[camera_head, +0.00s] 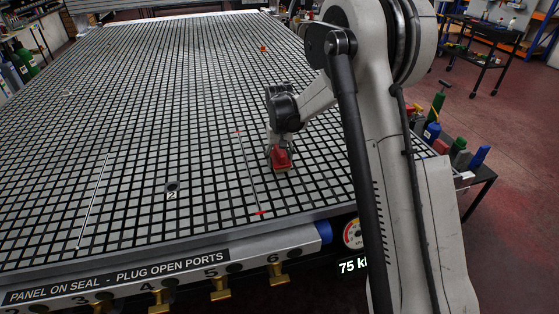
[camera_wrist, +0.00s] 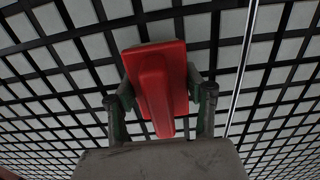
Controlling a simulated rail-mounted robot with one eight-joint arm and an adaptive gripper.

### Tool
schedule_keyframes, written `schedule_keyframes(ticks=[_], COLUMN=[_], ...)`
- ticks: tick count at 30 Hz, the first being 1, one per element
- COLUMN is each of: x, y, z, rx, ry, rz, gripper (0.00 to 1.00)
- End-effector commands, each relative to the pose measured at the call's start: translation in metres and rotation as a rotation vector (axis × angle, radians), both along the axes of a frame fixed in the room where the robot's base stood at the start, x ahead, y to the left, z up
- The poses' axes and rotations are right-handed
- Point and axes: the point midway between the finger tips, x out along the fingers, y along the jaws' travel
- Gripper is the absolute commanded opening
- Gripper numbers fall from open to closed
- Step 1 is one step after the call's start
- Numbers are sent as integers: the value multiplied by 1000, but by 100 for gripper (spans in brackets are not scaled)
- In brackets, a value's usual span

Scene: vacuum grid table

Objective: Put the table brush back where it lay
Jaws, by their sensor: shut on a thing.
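My gripper (camera_head: 278,153) is low over the right part of the gridded table (camera_head: 130,130). It is shut on the red table brush (camera_head: 281,160). In the wrist view, the brush (camera_wrist: 158,82) sits between the two fingers of my gripper (camera_wrist: 162,92), its raised red back facing the camera. A pale edge shows at its far end. The bristles are hidden beneath. I cannot tell whether the brush touches the table.
A thin pale rod or line with red ends (camera_head: 247,175) lies just left of the brush. Another thin pale rod (camera_head: 94,200) lies farther left. A small dark disc (camera_head: 172,187) is between them. A small orange-red object (camera_head: 263,48) is far back. Much of the grid is clear.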

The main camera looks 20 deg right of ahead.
Motion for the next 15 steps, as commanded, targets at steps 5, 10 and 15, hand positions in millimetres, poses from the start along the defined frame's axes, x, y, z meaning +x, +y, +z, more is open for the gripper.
schedule_keyframes(ticks=[5, 10, 15], x=[0, 0, 0], y=[0, 0, 0], z=[-3, -5, -6], rx=[0, 0, 0], ry=[0, 0, 0], rz=[0, 0, 0], gripper=[13, 13, 58])
